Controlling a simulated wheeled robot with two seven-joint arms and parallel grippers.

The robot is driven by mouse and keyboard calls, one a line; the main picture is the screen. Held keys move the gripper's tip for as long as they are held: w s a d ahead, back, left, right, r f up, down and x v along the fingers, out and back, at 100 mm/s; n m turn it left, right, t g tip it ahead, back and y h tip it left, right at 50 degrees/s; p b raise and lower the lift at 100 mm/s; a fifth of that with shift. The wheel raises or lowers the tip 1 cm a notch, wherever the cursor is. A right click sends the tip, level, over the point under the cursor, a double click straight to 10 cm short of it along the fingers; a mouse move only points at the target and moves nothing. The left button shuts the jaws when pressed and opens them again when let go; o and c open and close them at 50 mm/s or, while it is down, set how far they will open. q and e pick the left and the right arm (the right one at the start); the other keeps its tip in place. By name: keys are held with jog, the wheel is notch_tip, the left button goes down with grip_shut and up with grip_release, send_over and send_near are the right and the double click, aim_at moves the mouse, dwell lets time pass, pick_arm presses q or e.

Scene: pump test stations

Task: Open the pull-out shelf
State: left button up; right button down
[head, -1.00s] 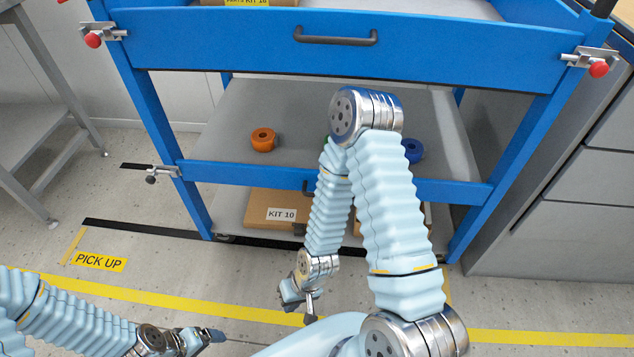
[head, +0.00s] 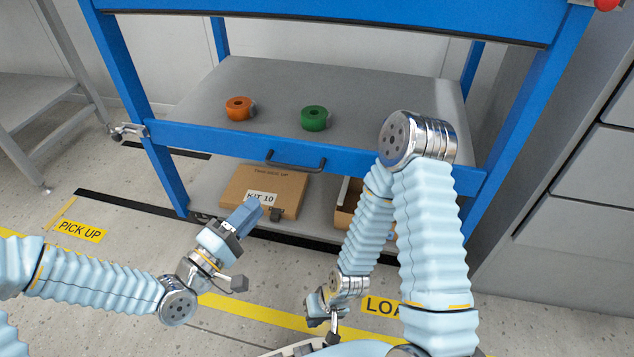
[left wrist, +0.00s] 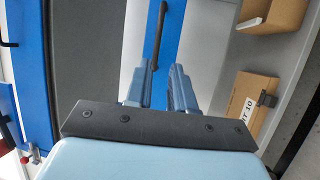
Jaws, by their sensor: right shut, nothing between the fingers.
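The pull-out shelf (head: 385,92) is a grey board with a blue front (head: 215,143), the middle level of a blue rack. A dark bar handle (head: 296,162) sits on its front; it also shows in the left wrist view (left wrist: 158,28). My left gripper (head: 254,208) is open and empty, below and left of the handle in the head view. In the left wrist view its fingers (left wrist: 164,80) point towards the handle, which lies beyond them. My right gripper (head: 324,318) is shut and empty, low in front of the rack. My right arm hides the front's right part.
Orange (head: 238,108) and green (head: 314,118) rolls stand on the shelf. A KIT 10 carton (head: 262,188) and an open box (head: 345,205) lie below. Grey drawers (head: 570,190) stand right.

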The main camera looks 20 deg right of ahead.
aim_at(292, 167)
pick_arm(q)
jog(key=x, duration=1.3)
jog(key=shift+w+d+r, duration=0.15)
jog(key=shift+d+r, duration=0.15)
grip_shut()
